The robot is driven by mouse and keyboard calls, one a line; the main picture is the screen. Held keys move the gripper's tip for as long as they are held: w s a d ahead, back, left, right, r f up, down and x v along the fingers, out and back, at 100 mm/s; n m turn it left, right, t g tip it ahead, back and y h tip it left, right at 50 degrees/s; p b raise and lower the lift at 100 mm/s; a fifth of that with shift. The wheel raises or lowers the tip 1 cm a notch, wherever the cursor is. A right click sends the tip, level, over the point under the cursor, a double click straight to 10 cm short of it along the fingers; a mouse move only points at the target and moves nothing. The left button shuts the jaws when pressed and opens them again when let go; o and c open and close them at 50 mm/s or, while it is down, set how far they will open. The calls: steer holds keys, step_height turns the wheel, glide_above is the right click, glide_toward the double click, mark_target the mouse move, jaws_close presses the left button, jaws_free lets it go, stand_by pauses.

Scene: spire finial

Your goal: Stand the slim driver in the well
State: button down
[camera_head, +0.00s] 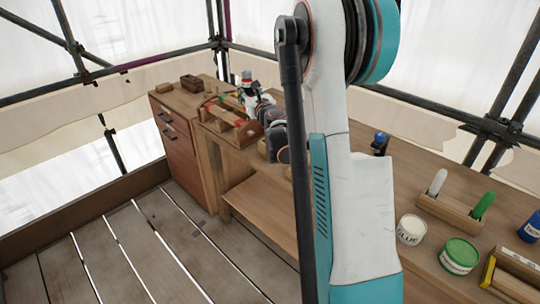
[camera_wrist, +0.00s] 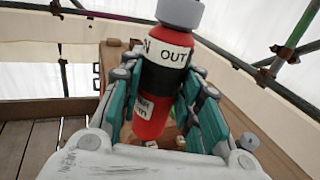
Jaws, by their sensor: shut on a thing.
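My gripper (camera_wrist: 163,88) is shut on a red bottle (camera_wrist: 164,77) with a grey cap and white labels, one reading "OUT". The bottle stands between the teal fingers, cap pointing away from my palm. In the head view my gripper (camera_head: 251,97) is small and far, above the back left of the workbench, beside a wooden caddy (camera_head: 251,133) with red-handled things. I cannot single out a slim driver or an empty well in either view. My own arm hides the middle of the bench.
On the right of the bench stand a wooden rack (camera_head: 449,214) with a white and a green handle, a glue pot (camera_head: 410,229), a green tin (camera_head: 459,255) and a blue bottle (camera_head: 531,228). A blue-topped object (camera_head: 380,142) stands behind my arm. A drawer cabinet (camera_head: 182,140) is left.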

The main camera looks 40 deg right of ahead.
steer(key=s+d+r+h, duration=0.1)
steer(key=s+d, duration=0.1)
steer(key=d, duration=0.5)
step_height(320, 180, down, 20)
steer(key=b, duration=0.7)
steer(key=shift+s+d+r+m, duration=0.25)
steer(key=shift+d+m, duration=0.15)
steer(key=shift+d, duration=0.05)
steer(key=shift+f, duration=0.1)
steer(key=c, duration=1.2)
jaws_free()
